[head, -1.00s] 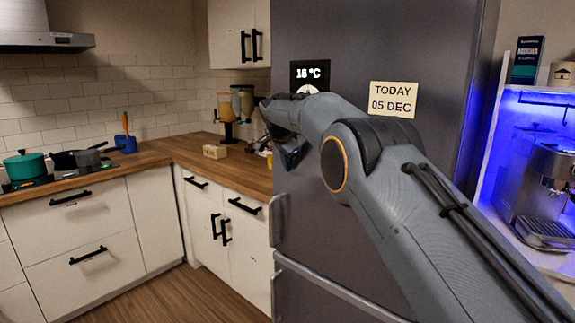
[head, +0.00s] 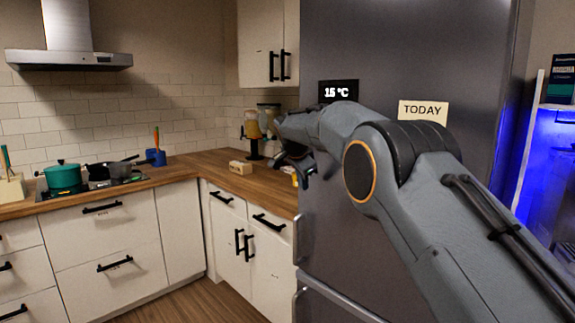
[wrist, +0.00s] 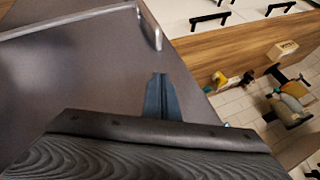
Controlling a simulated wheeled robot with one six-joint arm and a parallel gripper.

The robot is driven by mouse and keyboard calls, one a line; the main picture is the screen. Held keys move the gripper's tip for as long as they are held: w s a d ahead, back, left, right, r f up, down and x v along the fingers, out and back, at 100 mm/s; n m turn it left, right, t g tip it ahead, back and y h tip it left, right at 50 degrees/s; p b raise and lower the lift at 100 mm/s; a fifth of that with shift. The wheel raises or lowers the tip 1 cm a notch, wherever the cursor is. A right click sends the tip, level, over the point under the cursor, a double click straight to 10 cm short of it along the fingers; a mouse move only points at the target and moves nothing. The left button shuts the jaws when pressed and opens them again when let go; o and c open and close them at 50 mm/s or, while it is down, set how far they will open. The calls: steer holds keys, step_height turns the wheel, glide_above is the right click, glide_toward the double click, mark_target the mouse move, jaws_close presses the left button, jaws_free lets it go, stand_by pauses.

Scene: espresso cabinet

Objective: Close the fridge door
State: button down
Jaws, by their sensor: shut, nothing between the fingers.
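The grey fridge door (head: 410,215) fills the right-centre of the head view, with a temperature display (head: 338,91) reading 15 °C. Its upright handle (head: 297,238) is at the left edge, and it also shows in the wrist view (wrist: 151,25). My gripper (head: 303,172) is at the door's left edge, above the handle, partly hidden by my arm. In the wrist view my gripper (wrist: 158,80) is shut and empty, pointing along the grey door surface (wrist: 85,75). I cannot tell whether it touches the door, or whether the door is fully shut.
A wooden counter (head: 200,163) with white cabinets (head: 125,240) runs left of the fridge. A small box (head: 240,167) and a dispenser (head: 253,130) stand on it near the fridge. A teal pot (head: 63,176) is farther left. Floor (head: 190,303) is clear in front of the cabinets.

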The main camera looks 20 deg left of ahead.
steer(key=s+a+r+p, duration=0.2)
steer(key=a+r+p, duration=0.2)
steer(key=r, duration=0.3)
steer(key=shift+s+a+p, duration=0.25)
steer(key=shift+s+p, duration=0.15)
steer(key=shift+p, duration=0.1)
steer(key=shift+r, duration=0.1)
